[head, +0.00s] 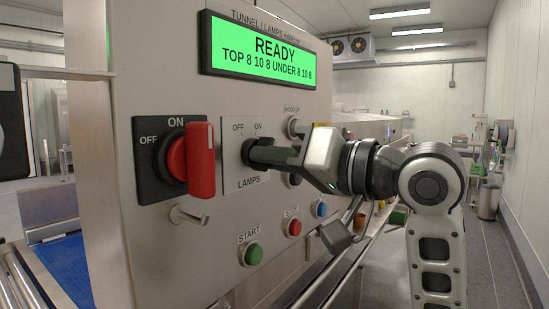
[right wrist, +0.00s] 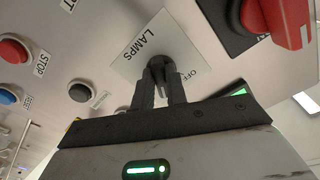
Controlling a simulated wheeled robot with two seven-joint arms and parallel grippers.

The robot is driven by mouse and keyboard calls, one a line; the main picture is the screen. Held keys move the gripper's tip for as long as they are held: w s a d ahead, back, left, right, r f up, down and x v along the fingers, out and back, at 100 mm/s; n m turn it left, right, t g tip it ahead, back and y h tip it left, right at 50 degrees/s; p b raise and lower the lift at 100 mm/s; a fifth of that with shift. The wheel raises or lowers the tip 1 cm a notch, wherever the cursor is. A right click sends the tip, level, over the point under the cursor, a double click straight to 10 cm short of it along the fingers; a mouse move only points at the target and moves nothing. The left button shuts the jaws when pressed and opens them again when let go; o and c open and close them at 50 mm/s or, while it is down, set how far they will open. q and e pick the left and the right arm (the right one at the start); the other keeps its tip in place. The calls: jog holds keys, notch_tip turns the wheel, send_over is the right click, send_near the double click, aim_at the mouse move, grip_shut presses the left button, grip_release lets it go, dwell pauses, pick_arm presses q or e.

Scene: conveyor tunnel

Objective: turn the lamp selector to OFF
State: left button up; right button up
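The lamp selector (head: 248,152) is a black knob on a white plate (head: 258,183) marked OFF, ON and LAMPS, on the front of the metal control panel. My right gripper (head: 268,153) reaches it from the right, and its dark fingers cover much of the knob. In the right wrist view the knob (right wrist: 158,66) sits between the two fingertips (right wrist: 160,80), which appear closed on its sides. The fingers hide which mark the knob points to.
A red rotary switch (head: 200,160) on a black plate stands just left of the selector. A green display (head: 262,48) reading READY is above. A green START button (head: 253,254), red STOP button (head: 295,227) and blue button (head: 321,209) are below. A metal peg (head: 189,215) sticks out.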

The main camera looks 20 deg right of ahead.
grip_shut()
jog(key=n, duration=1.1)
jog(key=shift+w+d+n, duration=0.2)
jog(key=shift+d+n, duration=0.05)
jog(key=shift+n, duration=0.15)
dwell(0.4)
jog(key=o, duration=0.6)
grip_release()
